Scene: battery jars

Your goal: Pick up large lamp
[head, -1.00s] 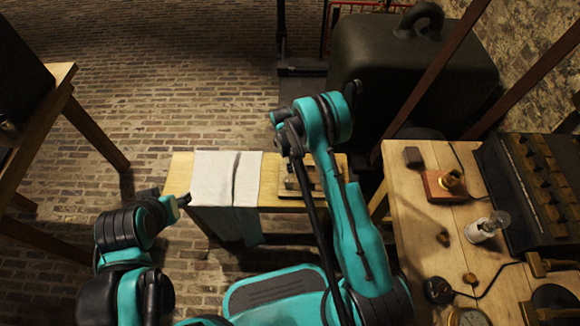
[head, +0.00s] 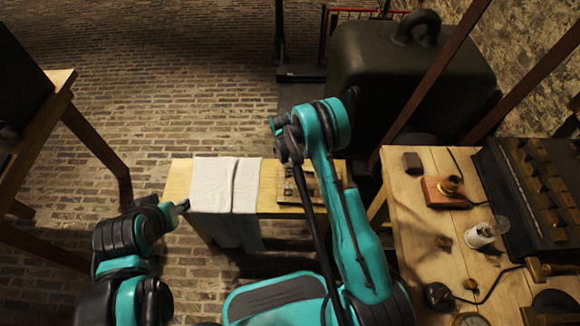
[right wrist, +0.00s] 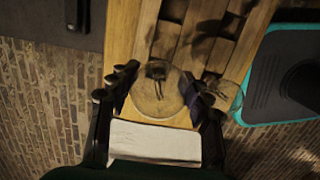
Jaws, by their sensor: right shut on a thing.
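In the right wrist view, a large round clear glass lamp (right wrist: 157,97) with a dark fitting at its middle sits between the fingers of my right gripper (right wrist: 164,90). The fingers are shut on its sides. A wooden tray with slats (right wrist: 195,45) shows behind the glass; I cannot tell whether the lamp touches it. In the head view my right arm hides the right gripper and the lamp. My left gripper (head: 182,206) is at the left, beside the small bench and away from the lamp; its fingers are too small to read.
A white cloth (head: 225,184) lies over the small bench (head: 180,178). The right table (head: 415,220) holds a small bulb on a white base (head: 482,235), a brass fitting on a wooden block (head: 447,190) and wires. A big dark weight (head: 410,75) stands behind.

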